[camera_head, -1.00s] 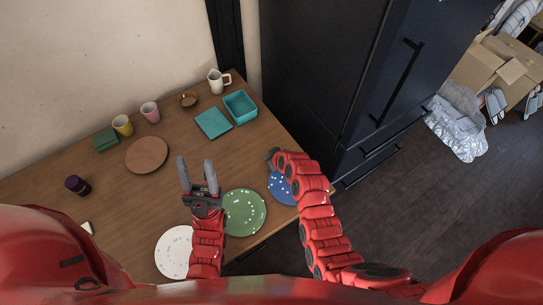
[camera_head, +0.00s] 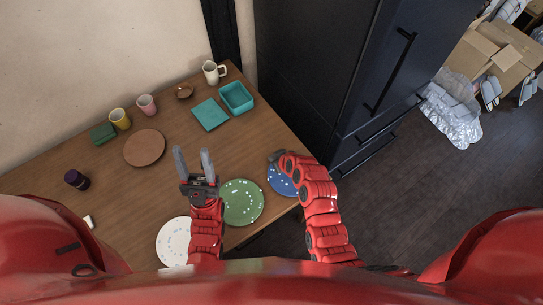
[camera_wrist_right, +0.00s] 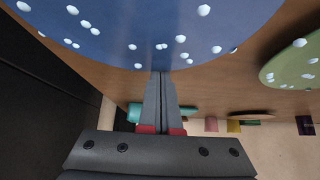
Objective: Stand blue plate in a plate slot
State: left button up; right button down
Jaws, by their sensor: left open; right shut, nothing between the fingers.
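The blue plate (camera_head: 281,182) with white spots lies flat near the table's front right edge, partly hidden by my right arm. In the right wrist view the blue plate (camera_wrist_right: 110,35) fills the upper part. My right gripper (camera_head: 275,157) is at the plate's far side in the head view. In the right wrist view its fingers (camera_wrist_right: 160,76) are together and empty, their tips at the plate's rim; contact is unclear. My left gripper (camera_head: 193,151) is open and empty over the table, left of the green plate. I make out no plate slot.
A green plate (camera_head: 242,203) and a white plate (camera_head: 172,243) lie along the front edge. A dark cabinet (camera_head: 315,70) borders the table's right side.

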jog(key=shift+s+d+f+b, duration=0.25)
jog(key=shift+s+d+b, duration=0.7)
jog(key=shift+s, duration=0.3)
jog(key=shift+s+d+r, duration=0.15)
jog(key=shift+s, duration=0.05)
